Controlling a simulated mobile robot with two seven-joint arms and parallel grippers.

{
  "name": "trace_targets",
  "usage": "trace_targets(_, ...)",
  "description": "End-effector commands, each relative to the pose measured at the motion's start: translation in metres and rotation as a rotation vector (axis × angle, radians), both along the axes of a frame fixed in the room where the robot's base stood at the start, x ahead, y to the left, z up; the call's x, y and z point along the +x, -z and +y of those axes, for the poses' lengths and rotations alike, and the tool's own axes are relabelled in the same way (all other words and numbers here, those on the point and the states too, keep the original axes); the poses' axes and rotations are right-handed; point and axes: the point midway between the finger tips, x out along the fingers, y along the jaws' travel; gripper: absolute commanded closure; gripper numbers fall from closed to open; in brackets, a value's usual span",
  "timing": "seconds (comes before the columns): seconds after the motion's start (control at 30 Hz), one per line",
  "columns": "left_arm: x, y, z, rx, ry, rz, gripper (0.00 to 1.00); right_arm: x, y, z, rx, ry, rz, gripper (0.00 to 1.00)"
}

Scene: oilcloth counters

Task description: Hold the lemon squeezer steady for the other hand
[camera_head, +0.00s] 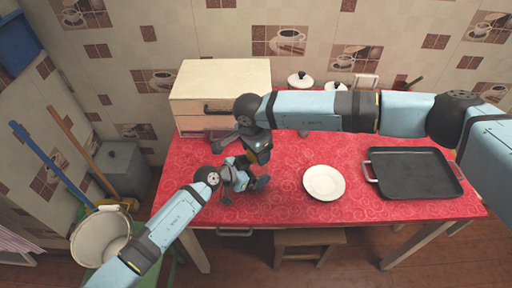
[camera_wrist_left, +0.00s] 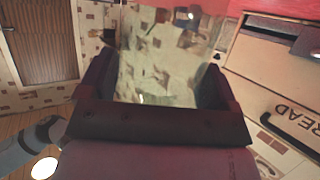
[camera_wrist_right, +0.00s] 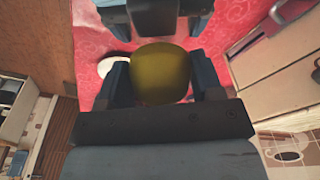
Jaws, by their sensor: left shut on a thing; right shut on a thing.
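In the left wrist view a shiny mirror-like thing, apparently the lemon squeezer (camera_wrist_left: 165,62), fills the space between the jaws of my left gripper (camera_wrist_left: 155,90). Its surface reflects the tiled wall, so its full shape is unclear. My right gripper (camera_wrist_right: 160,85) is shut on a rounded olive-yellow thing, likely a lemon (camera_wrist_right: 161,73). Part of my left gripper shows just beyond it. In the head view my left gripper (camera_head: 250,182) is low over the red counter, and my right gripper (camera_head: 256,152) is close above it. Both held things are mostly hidden there.
A bread box (camera_head: 220,82) stands behind the grippers. A white plate (camera_head: 323,183) and a black tray (camera_head: 415,172) with handles lie to the right on the red counter (camera_head: 290,205). White lidded pots (camera_head: 300,80) stand at the back.

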Motion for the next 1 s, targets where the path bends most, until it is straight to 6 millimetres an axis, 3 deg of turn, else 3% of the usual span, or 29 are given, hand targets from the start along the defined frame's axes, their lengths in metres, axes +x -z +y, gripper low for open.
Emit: trace_targets(1.0,0.0000,-0.0006,-0.0002,-0.001,0.000,-0.001,0.48,0.0001,0.0069,0.0002,0.001,0.000,-0.001,0.78)
